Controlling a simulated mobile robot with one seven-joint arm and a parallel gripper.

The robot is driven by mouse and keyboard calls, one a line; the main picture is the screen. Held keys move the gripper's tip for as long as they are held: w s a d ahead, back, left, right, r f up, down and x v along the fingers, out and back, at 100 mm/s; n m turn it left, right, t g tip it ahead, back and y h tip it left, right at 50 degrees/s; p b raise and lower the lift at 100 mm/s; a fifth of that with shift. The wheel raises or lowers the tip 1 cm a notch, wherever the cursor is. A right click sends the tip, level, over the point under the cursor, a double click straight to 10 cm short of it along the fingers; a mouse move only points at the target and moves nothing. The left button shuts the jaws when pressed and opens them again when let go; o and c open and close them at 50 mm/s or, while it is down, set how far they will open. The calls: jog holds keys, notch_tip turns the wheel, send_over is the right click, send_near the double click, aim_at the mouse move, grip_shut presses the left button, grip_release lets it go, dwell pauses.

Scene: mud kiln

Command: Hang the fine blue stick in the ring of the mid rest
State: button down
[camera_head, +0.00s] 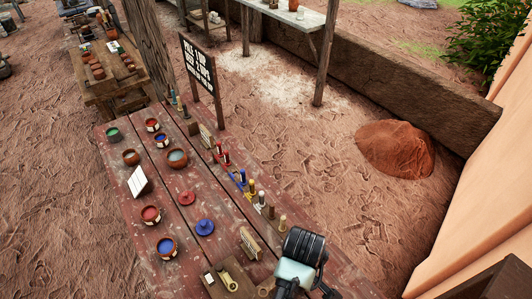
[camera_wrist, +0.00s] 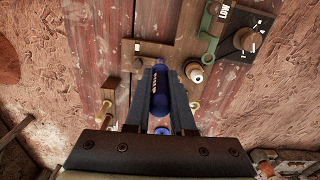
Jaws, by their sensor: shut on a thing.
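My gripper (camera_wrist: 161,72) is shut on a slim dark blue stick (camera_wrist: 160,92) with small pale lettering, seen between the two fingers in the wrist view. In the head view my wrist hangs over the near right end of the table, and the held stick cannot be made out there. Under the fingers in the wrist view lies a dark wooden board (camera_wrist: 178,50). I cannot tell which ring belongs to the mid rest.
The red plank table (camera_head: 175,222) carries several paint pots, a red lid (camera_head: 187,197), a blue lid (camera_head: 205,227) and a white card (camera_head: 138,182). A row of coloured upright pieces (camera_head: 241,178) and small signs (camera_head: 250,243) line its right side.

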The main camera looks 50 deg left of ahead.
jog(key=s+a+r+n+p, duration=0.3)
jog(key=a+n, duration=0.2)
jog(key=n, duration=0.2)
notch_tip(320, 180, down, 6)
jog(key=a+n+b, duration=0.1)
jog(key=b, duration=0.1)
jog(key=shift+s, duration=0.45)
jog(key=shift+p, duration=0.4)
dwell(0.7)
jog(key=shift+f, duration=0.15)
jog(key=shift+f+b, duration=0.4)
jog(key=shift+f, duration=0.1)
jog(key=shift+f, duration=0.25)
dwell(0.4)
jog(key=shift+f+b, duration=0.5)
jog(key=shift+f, duration=0.25)
